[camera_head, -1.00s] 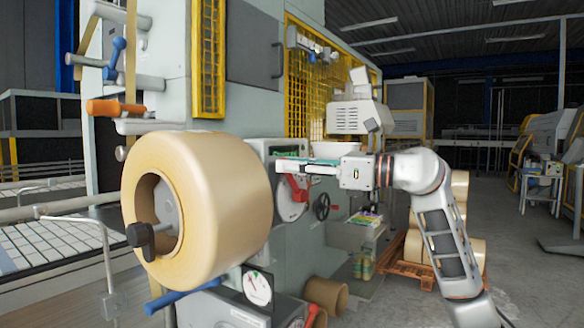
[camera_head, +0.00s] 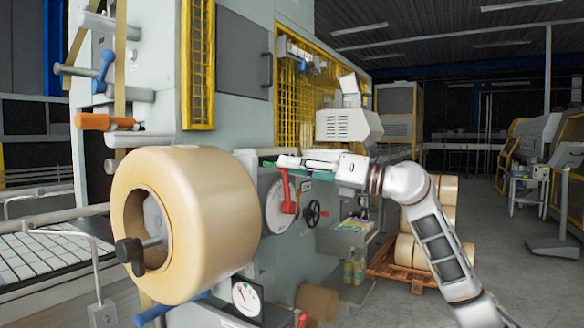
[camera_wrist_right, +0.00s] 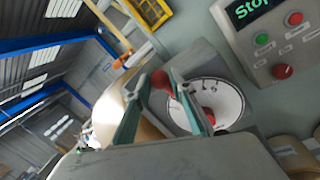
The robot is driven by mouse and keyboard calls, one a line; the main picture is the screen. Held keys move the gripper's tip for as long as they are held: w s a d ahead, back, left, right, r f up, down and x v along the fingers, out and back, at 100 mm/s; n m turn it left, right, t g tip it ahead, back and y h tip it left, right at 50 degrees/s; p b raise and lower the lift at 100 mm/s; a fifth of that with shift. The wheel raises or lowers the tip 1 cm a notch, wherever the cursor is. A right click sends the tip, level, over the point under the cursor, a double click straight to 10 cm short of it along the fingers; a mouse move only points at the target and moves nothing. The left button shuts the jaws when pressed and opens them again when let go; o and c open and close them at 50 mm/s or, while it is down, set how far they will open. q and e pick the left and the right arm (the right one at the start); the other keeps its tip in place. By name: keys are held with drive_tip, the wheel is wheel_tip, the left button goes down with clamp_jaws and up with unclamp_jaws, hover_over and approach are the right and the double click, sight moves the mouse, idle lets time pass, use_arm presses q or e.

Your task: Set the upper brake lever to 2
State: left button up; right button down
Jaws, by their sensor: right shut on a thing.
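The upper brake lever (camera_head: 285,188) is red and stands nearly upright in front of a white round dial (camera_head: 274,222) on the machine's side. My right gripper (camera_head: 282,162) is at the lever's top end, reaching in from the right. In the right wrist view the lever's red knob (camera_wrist_right: 161,80) sits between the two fingers of the right gripper (camera_wrist_right: 165,84), which are shut on it. My left gripper is not in view.
A large tape roll (camera_head: 205,215) stands close to the left of the dial. A black handwheel (camera_head: 313,213) is just right of it. A lower gauge (camera_head: 246,298) sits below. A control panel (camera_wrist_right: 276,38) reads "Stop".

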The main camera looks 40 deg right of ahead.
drive_tip(key=shift+a+f, duration=0.1)
drive_tip(key=shift+f, duration=0.05)
drive_tip(key=c, duration=1.8)
unclamp_jaws()
drive_tip(key=shift+o, duration=0.2)
drive_tip(key=shift+s, duration=0.1)
drive_tip(key=v, duration=1.2)
